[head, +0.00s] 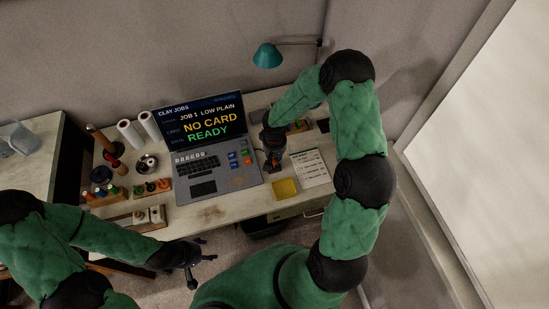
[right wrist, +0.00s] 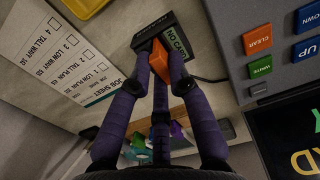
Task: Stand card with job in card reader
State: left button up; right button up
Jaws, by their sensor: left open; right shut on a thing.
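My right gripper (head: 273,163) is over the desk just right of the laptop. In the right wrist view its fingers (right wrist: 160,75) are shut on a small orange card (right wrist: 158,58). The card is at the black card reader (right wrist: 148,26), whose small display reads NO CARD. I cannot tell whether the card's lower edge is in the slot or just above it. The laptop screen (head: 204,121) reads JOB 1 LOW PLAIN, NO CARD, READY. A printed job sheet (head: 310,168) lies right of the gripper. My left gripper (head: 192,276) is open and empty, in front of the desk.
A yellow pad (head: 285,188) lies near the desk's front edge. Other coloured cards (right wrist: 150,138) stand in a holder behind the reader. A teal lamp (head: 268,55) is at the back. White rolls (head: 130,134) and wooden racks of tools (head: 152,189) stand left of the laptop.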

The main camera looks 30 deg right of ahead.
jog(key=shift+f, duration=0.35)
jog(key=o, duration=1.2)
jog(key=shift+r, duration=0.1)
jog(key=shift+r+p, duration=1.9)
jog(key=shift+r, duration=1.55)
